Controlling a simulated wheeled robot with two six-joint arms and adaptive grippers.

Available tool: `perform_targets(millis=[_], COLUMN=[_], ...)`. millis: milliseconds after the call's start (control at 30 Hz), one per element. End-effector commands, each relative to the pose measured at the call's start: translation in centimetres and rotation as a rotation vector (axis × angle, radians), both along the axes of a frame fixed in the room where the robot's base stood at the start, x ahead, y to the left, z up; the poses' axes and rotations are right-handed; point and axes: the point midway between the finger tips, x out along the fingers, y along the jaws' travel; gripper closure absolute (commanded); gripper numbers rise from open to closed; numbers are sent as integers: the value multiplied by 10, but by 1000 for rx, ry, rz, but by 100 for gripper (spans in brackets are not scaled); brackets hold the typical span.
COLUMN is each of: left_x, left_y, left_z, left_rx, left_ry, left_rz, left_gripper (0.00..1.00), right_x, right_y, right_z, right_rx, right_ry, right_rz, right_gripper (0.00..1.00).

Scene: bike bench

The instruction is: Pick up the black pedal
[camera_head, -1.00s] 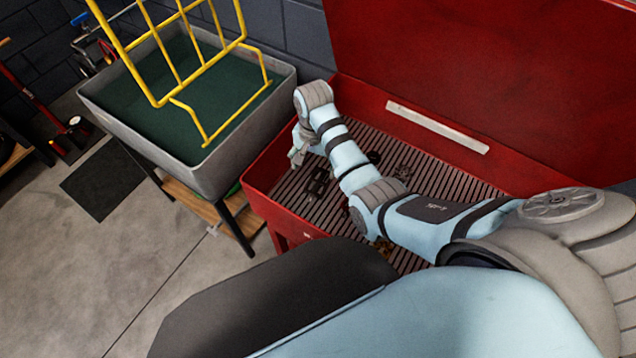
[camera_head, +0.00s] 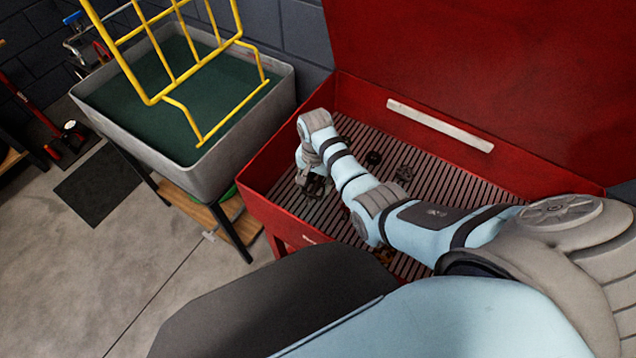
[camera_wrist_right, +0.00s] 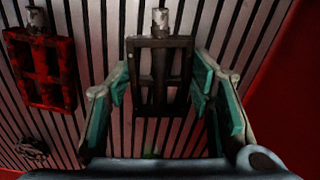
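The black pedal (camera_wrist_right: 158,98) lies on the slatted floor of the red bin, its metal spindle pointing up the picture in the right wrist view. My right gripper (camera_wrist_right: 160,88) is open, with one teal-padded finger on each side of the pedal. The pads are very close to its sides; I cannot tell if they touch. In the head view my right gripper (camera_head: 311,181) points down into the bin's left end, over the dark pedal (camera_head: 316,188), which it partly hides. My left gripper is out of view.
A red pedal (camera_wrist_right: 42,72) lies left of the black one in the wrist view, with a small metal part (camera_wrist_right: 32,148) below it. More small dark parts (camera_head: 403,173) lie farther right in the red bin (camera_head: 275,208). A grey tub (camera_head: 205,172) with a yellow rack (camera_head: 150,98) stands left.

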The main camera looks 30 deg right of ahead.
Motion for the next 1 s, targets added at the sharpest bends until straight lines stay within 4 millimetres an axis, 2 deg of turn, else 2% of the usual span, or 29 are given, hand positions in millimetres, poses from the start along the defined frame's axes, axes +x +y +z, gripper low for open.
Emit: perform_targets(millis=[33,100,333,467,567,667,800,967,1000], left_x=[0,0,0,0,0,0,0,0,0], left_y=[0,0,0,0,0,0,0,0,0], left_z=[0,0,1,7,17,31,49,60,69], left_rx=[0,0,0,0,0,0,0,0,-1], left_ry=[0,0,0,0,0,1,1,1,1], left_rz=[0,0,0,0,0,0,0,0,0], left_gripper=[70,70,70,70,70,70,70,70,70], right_x=[0,0,0,1,1,1,2,1,0], right_y=[0,0,0,0,0,0,0,0,0], right_z=[0,0,2,14,34,67,125,176,187], right_rx=[0,-1,-1,0,0,-1,-1,-1,0], right_ry=[0,-1,-1,-1,-3,-6,-7,-6,0], right_rz=[0,0,0,0,0,0,0,0,0], right_gripper=[78,85,85,85,85,85,85,85,85])
